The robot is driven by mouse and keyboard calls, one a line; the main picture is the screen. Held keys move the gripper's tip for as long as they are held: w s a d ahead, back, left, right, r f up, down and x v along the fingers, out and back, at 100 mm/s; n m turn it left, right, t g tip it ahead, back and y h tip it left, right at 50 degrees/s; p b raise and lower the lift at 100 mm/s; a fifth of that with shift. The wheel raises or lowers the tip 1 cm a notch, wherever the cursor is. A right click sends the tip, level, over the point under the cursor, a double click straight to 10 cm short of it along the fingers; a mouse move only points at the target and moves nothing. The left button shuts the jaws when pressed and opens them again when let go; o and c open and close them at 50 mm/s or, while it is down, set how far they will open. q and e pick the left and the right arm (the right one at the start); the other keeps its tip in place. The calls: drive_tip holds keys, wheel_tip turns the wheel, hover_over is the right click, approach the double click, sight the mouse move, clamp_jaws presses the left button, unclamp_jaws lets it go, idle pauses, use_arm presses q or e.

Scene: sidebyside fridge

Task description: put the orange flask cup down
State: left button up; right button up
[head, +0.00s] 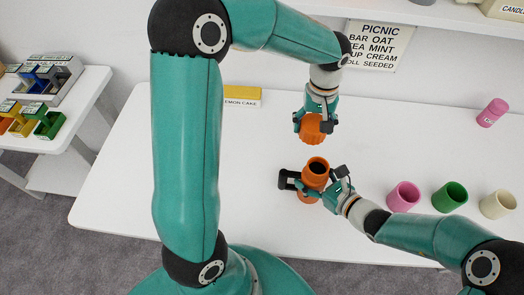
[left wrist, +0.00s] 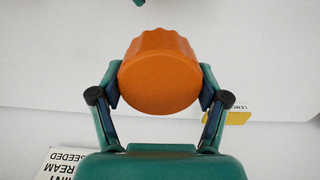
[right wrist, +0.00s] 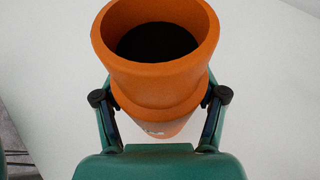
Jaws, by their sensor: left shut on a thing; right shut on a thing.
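The orange flask cup (head: 313,127) is held in my left gripper (head: 315,118), above the white table. In the left wrist view the cup (left wrist: 160,75) sits between both fingers, with its ribbed side and flat round end showing. My right gripper (head: 314,183) is shut on the orange flask body (head: 315,170), which is upright with its dark open mouth facing up. In the right wrist view the flask (right wrist: 155,85) fills the space between the fingers. The cup is beyond the flask in the head view, apart from it. Whether the flask's base touches the table is hard to tell.
Pink (head: 403,196), green (head: 449,197) and cream (head: 497,204) cups stand at the right of the white table (head: 240,150). A pink container (head: 492,112) is farther back. A yellow lemon cake box (head: 242,96) is at the back. The table's left part is clear.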

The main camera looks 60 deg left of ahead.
use_arm(q)
drive_tip(key=s+a+f+n, duration=0.2)
drive_tip(key=s+a+f, duration=0.2)
drive_tip(key=a, duration=0.2)
drive_tip(key=s+a+f+n, duration=0.2)
drive_tip(key=s+a+f, duration=0.1)
drive_tip(key=a, duration=0.3)
use_arm(e)
drive_tip(key=shift+s+f, duration=0.15)
drive_tip(key=shift+f, duration=0.15)
use_arm(q)
hover_over(261, 151)
wheel_tip(261, 151, down, 6)
drive_tip(key=shift+f, duration=2.2)
drive_tip(key=o, duration=1.1)
drive_tip(key=shift+f, duration=0.1)
drive_tip(key=shift+o, duration=0.2)
wheel_tip(261, 151, up, 12)
